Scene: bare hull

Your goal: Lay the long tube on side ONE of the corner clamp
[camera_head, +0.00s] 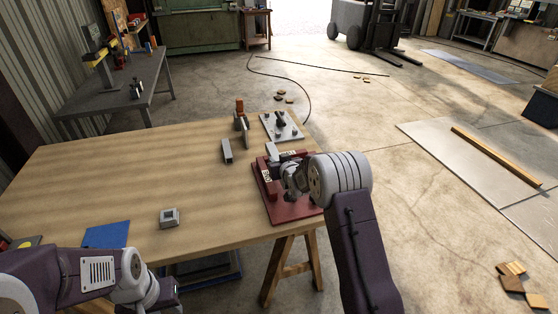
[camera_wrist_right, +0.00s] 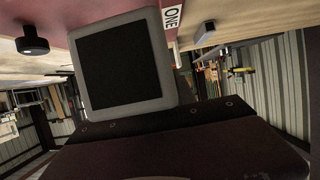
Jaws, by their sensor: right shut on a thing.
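The red corner clamp (camera_head: 275,211) sits at the table's right edge in the head view. A grey end (camera_head: 272,149) beyond the gripper looks like the same tube. My left gripper (camera_head: 166,294) is at the bottom left, its jaws unclear.
A short grey tube (camera_head: 226,151) lies left of the clamp. Behind are an upright orange-topped tool (camera_head: 241,115) and a grey plate with dark fittings (camera_head: 289,129). A grey block (camera_head: 169,217) and blue sheet (camera_head: 106,235) lie at the front. The table's left half is clear.

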